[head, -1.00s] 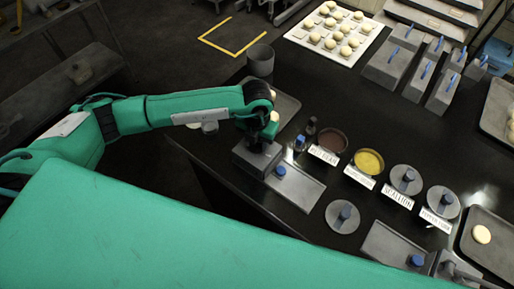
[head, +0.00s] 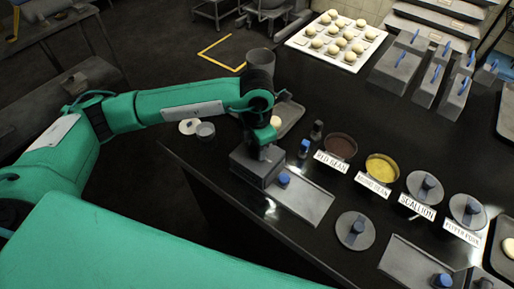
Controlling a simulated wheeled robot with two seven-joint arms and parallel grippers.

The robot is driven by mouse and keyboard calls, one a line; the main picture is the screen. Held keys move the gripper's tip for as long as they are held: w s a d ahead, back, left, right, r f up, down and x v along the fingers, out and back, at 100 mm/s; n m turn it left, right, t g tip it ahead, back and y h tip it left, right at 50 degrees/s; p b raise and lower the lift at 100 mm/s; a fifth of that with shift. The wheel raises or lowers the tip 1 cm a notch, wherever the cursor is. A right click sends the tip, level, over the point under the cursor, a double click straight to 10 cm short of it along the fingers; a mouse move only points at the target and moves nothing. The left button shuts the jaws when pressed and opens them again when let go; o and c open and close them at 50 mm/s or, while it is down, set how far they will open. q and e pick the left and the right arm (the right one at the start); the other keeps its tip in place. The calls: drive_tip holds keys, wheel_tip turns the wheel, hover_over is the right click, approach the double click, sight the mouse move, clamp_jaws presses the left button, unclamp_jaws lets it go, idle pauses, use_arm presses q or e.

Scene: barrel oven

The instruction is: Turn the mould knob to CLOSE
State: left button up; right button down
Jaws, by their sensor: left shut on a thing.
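The mould looks like a grey block (head: 254,171) at the left end of the black counter. A flat grey plate (head: 308,203) with a blue-topped peg (head: 283,180) adjoins its right side. My left gripper (head: 263,153) points down onto the top of the block and is shut on what appears to be the mould knob. The fingers and green wrist hide most of the knob, so its angle and any CLOSE mark cannot be read. My right gripper is not in view.
A red-bean bowl (head: 341,146) and a yellow bowl (head: 382,168) stand right of the mould, with lidded tubs beyond. A second grey plate (head: 402,262) lies at lower right.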

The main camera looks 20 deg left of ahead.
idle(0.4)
use_arm(q)
drive_tip(key=o, duration=1)
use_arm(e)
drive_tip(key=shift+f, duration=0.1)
use_arm(q)
wheel_tip(320, 180, up, 5)
drive_tip(key=shift+w+f+b, duration=0.1)
drive_tip(key=shift+b, duration=0.5)
wheel_tip(320, 180, up, 9)
drive_tip(key=shift+r+b, duration=0.1)
drive_tip(key=shift+b, duration=0.6)
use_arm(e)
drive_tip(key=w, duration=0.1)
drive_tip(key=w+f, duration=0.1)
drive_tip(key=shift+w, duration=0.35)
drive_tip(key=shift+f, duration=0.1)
